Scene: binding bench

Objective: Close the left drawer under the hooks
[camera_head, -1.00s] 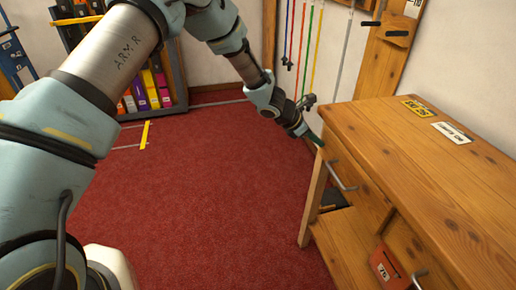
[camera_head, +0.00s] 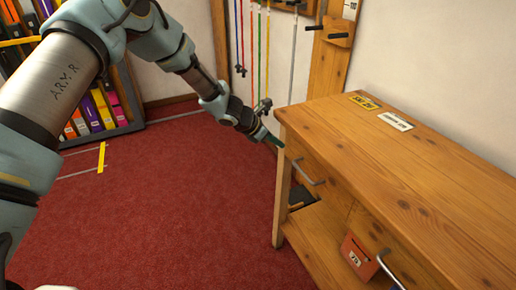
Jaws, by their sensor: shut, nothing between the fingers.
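The left drawer (camera_head: 325,188) is in the front of the wooden bench, below its top, and has a metal bar handle (camera_head: 308,173). Its front looks near the bench face; I cannot tell how far it stands out, if at all. My gripper (camera_head: 279,142) is shut and empty, at the left front corner of the bench, just left of the drawer and its handle. I cannot tell whether its dark tips touch the wood. Coloured cords (camera_head: 260,40) hang along the wall behind, with their hooks mostly out of view.
The bench top (camera_head: 400,165) is bare except for a yellow label and a white label. A second handle (camera_head: 388,270) and an orange tag (camera_head: 357,256) are at the right. A shelf with binders (camera_head: 95,110) stands at the back left.

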